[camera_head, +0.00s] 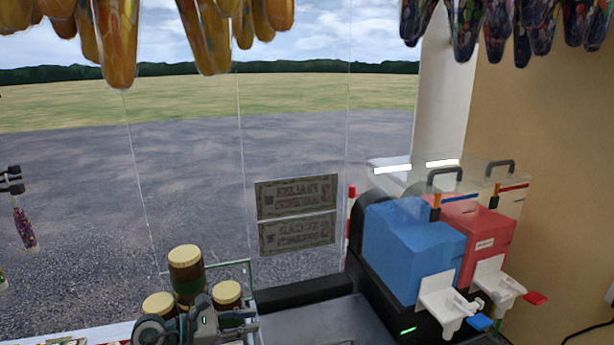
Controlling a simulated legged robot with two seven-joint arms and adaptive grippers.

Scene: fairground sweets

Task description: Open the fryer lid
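No fryer lid can be made out for certain. A grey metal surface (318,324) with a black raised back edge (303,290) shows at the bottom centre, cut off by the frame; I cannot tell whether it belongs to the fryer. My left gripper (247,322) is at the bottom, left of that surface, pointing right, in front of the jars. Its fingers are small and partly lost against the things behind, so their opening is unclear. Nothing is clearly seen in them. My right gripper is out of view.
Brown jars with cream lids (186,265) stand behind my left gripper. A drinks machine with blue (412,245) and red (482,235) tanks stands at right. Banknote-like signs (297,215) hang on the clear pane. Wrapped sweets (205,35) hang overhead.

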